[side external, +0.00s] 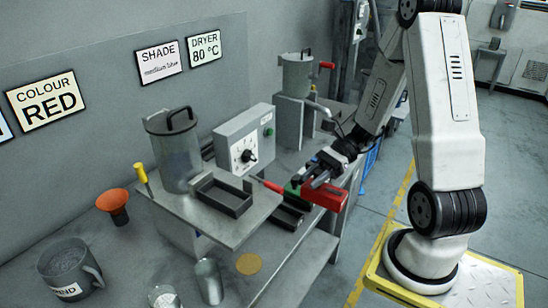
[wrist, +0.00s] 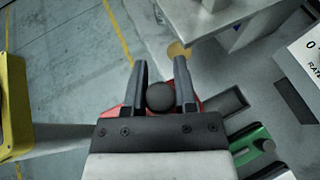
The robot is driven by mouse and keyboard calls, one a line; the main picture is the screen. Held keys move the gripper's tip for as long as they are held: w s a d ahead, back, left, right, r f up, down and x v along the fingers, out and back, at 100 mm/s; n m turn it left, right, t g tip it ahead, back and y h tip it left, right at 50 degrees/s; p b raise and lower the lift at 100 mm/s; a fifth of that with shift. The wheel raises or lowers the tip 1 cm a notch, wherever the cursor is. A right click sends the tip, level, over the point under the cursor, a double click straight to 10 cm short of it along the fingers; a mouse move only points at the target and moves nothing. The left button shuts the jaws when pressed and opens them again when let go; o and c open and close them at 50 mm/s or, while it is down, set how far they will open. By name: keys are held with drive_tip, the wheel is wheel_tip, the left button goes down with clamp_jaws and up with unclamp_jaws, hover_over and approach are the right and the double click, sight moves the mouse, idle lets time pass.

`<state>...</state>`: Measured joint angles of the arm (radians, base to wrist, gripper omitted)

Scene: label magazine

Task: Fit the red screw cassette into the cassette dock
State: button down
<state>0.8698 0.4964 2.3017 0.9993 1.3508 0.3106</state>
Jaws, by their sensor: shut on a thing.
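The red screw cassette (side external: 328,196) is held by my gripper (side external: 318,178) in the side view, out in front of the bench edge. In the wrist view my gripper (wrist: 160,66) has its two fingers on either side of a dark round knob (wrist: 160,96), with the red cassette (wrist: 112,111) showing beneath. A black open-topped tray (side external: 224,198), which looks like the cassette dock, sits on the raised platform left of the gripper. The cassette is apart from it. The cassette's underside is hidden.
A green cassette (wrist: 250,140) lies beside an empty dark slot (wrist: 226,104). A black slotted holder (side external: 287,216) is low on the bench. A grey control box (side external: 243,138), a lidded metal pot (side external: 175,150) and a yellow-handled tool (side external: 142,175) stand around the platform. Open floor lies right.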

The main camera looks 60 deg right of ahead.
wheel_tip(320, 180, up, 21)
drive_tip(key=w+a, duration=0.4)
drive_tip(key=a, duration=1)
wheel_tip(320, 180, down, 5)
drive_tip(key=shift+r, duration=0.1)
drive_tip(key=shift+w+a, duration=0.1)
drive_tip(key=shift+w, duration=0.05)
drive_tip(key=w+a+f, duration=0.1)
drive_tip(key=w+f, duration=0.8)
drive_tip(key=w, duration=0.4)
drive_tip(key=shift+a+f, duration=0.15)
drive_tip(key=shift+a, duration=0.1)
drive_tip(key=shift+w, duration=0.15)
